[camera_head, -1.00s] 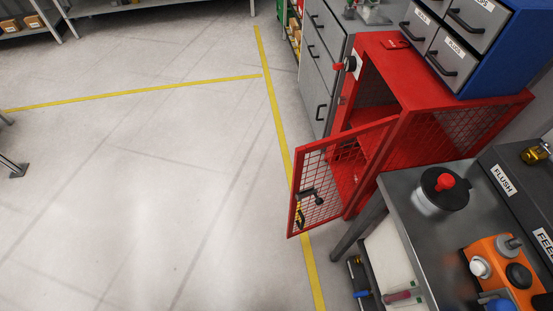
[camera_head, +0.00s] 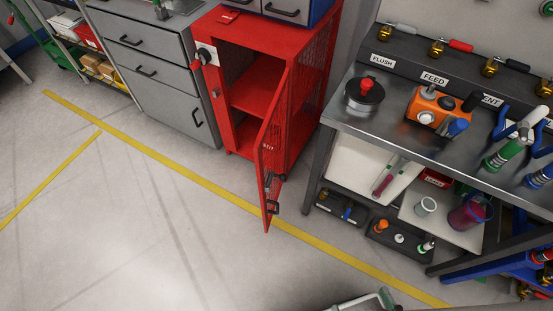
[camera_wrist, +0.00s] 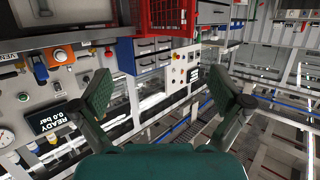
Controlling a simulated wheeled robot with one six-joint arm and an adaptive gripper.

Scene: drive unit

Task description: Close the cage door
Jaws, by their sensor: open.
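The red cage (camera_head: 222,25) stands on the floor between grey drawers and a steel bench in the head view. Its mesh door (camera_head: 273,140) is open, hinged on the cage's right front edge and swung out toward the floor. A black handle (camera_head: 275,207) sits low on the door near its free edge. Red shelves show inside. My gripper (camera_wrist: 155,92) is open and empty in the wrist view, its two dark green pads wide apart. A red mesh part (camera_wrist: 165,14), probably the cage, shows beyond it at the top.
Grey drawers (camera_head: 150,65) adjoin the cage's left. The floor in front is clear, crossed by yellow tape (camera_head: 190,176).

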